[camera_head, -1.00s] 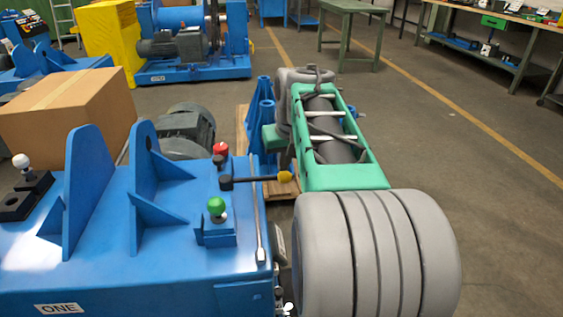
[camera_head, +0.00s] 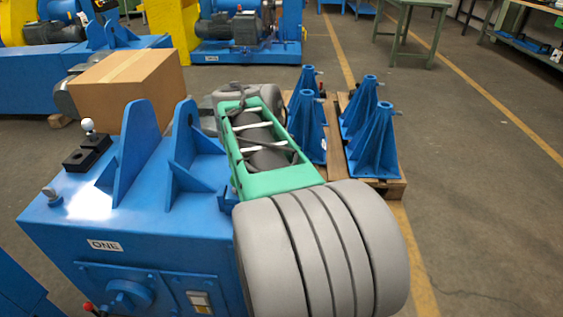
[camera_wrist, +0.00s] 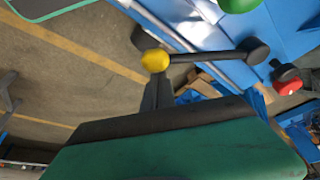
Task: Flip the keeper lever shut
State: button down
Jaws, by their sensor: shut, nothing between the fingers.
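The keeper lever, which looks to be the black bar with a yellow ball end, shows in the wrist view (camera_wrist: 205,57). It runs sideways from a dark round pivot to the yellow ball (camera_wrist: 155,60). My gripper (camera_wrist: 155,84) is shut and empty, its dark fingers close below the yellow ball; I cannot tell whether they touch it. In the head view my grey and green arm hides the lever and my gripper. The blue machine (camera_head: 150,215) marked ONE fills the lower left of the head view.
A red knob (camera_wrist: 287,80) and a green knob (camera_wrist: 238,4) are near the lever. A cardboard box (camera_head: 125,88) lies behind two upright blue plates on the machine. Blue stands (camera_head: 372,135) sit on a pallet beyond my arm.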

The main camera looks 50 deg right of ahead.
jog(key=w+a+m+g+y+p, duration=0.1)
jog(key=w+a+m+g+p, duration=0.1)
jog(key=a+m, duration=0.6)
jog(key=shift+w+a+g+p, duration=0.3)
jog(key=shift+w+a+p, duration=0.5)
jog(key=shift+w, duration=0.2)
jog(key=shift+a, duration=0.1)
jog(key=s+d+r+p, duration=0.1)
jog(key=s+d+r, duration=0.1)
jog(key=s+d, duration=0.15)
jog(key=w+p+v, duration=0.1)
jog(key=p+v, duration=0.4)
jog(key=v, duration=0.4)
jog(key=shift+a+p, duration=0.2)
jog(key=shift+p, duration=0.2)
jog(key=shift+f, duration=0.1)
